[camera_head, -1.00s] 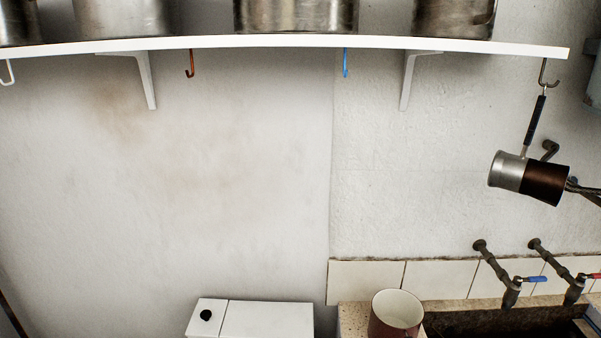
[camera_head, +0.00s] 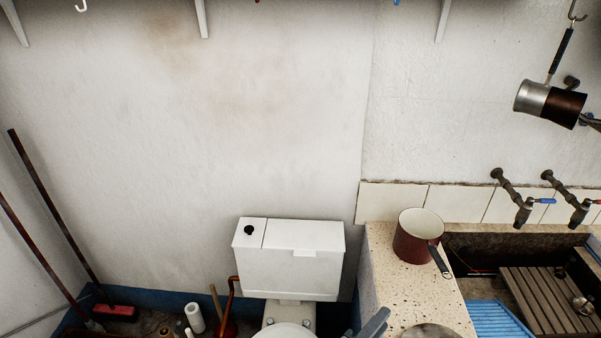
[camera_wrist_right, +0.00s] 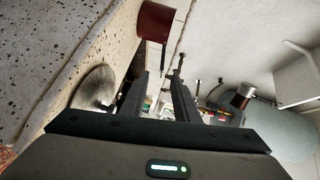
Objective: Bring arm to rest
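My right gripper (camera_head: 373,324) shows at the bottom edge of the head view, between the toilet and the speckled stone counter. Only its end is in the picture there. In the right wrist view its two dark fingers (camera_wrist_right: 158,98) stand apart with a gap between them, and nothing is held. The counter lies to the left of the fingers in that view. My left gripper is in neither view.
A red pot (camera_head: 415,240) stands on the speckled counter (camera_head: 388,285), left of the stone trough (camera_head: 470,250) with its wooden rack (camera_head: 545,300). A white toilet cistern (camera_head: 290,262) is on the wall. A silver and brown pot (camera_head: 535,98) hangs at right.

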